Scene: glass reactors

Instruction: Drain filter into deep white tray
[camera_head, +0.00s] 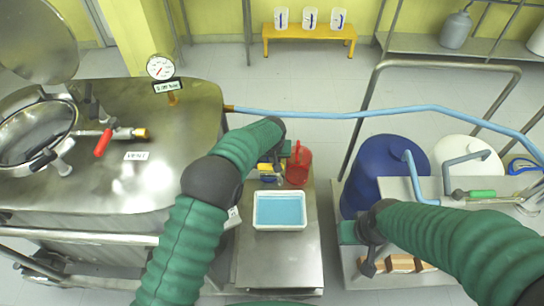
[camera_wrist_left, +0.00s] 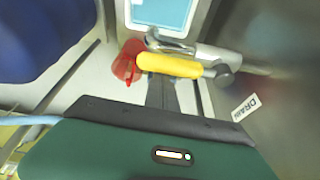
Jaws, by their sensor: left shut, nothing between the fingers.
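The deep white tray (camera_head: 256,226) sits on a low metal platform in the head view, light blue inside. Its edge also shows at the top of the left wrist view (camera_wrist_left: 128,20). A drain valve with a yellow lever (camera_wrist_left: 168,65) on a metal pipe lies between the tray and my left gripper; a "DRAIN" tag (camera_wrist_left: 244,107) hangs beside it. My left gripper (camera_wrist_left: 160,82) is shut and empty, its fingertips close to the lever; I cannot tell whether they touch. My right gripper (camera_head: 370,265) is low at the right bench; its jaws do not show clearly.
A red jug (camera_head: 299,166) stands just behind the tray. The large steel filter vessel (camera_head: 110,185) fills the left. A blue drum (camera_head: 385,165), a metal rail (camera_head: 440,64), a pale blue hose (camera_head: 330,114) and wooden blocks (camera_head: 402,263) are on the right.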

